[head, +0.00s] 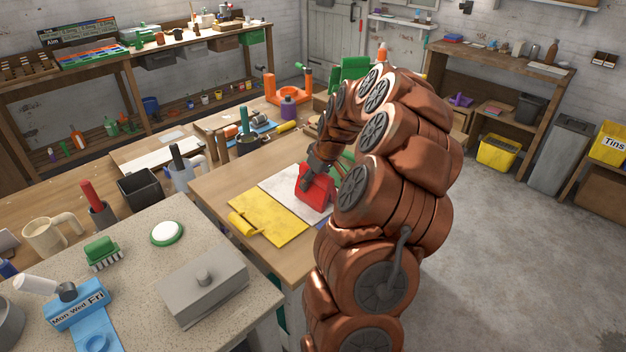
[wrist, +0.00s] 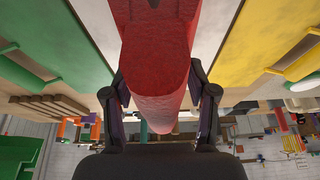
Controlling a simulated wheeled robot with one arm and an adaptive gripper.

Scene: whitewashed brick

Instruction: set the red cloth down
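The red cloth (head: 315,190) shows in the head view at the tip of my gripper (head: 309,178), above the white sheet (head: 277,190) on the wooden table. In the wrist view the red cloth (wrist: 158,60) has a thick rolled end between the two dark fingers of my gripper (wrist: 158,98). The fingers press on it from both sides. The cloth stretches away over the white surface. I cannot tell whether its lower edge touches the sheet. My arm hides the area to its right.
A yellow cloth (head: 268,222) with a rolled edge lies left of the white sheet. Green cloth (wrist: 45,60) lies on the other side, mostly behind my arm in the head view. A grey lidded box (head: 203,285) stands on the nearer speckled counter. Bare wood (head: 222,183) shows behind the yellow cloth.

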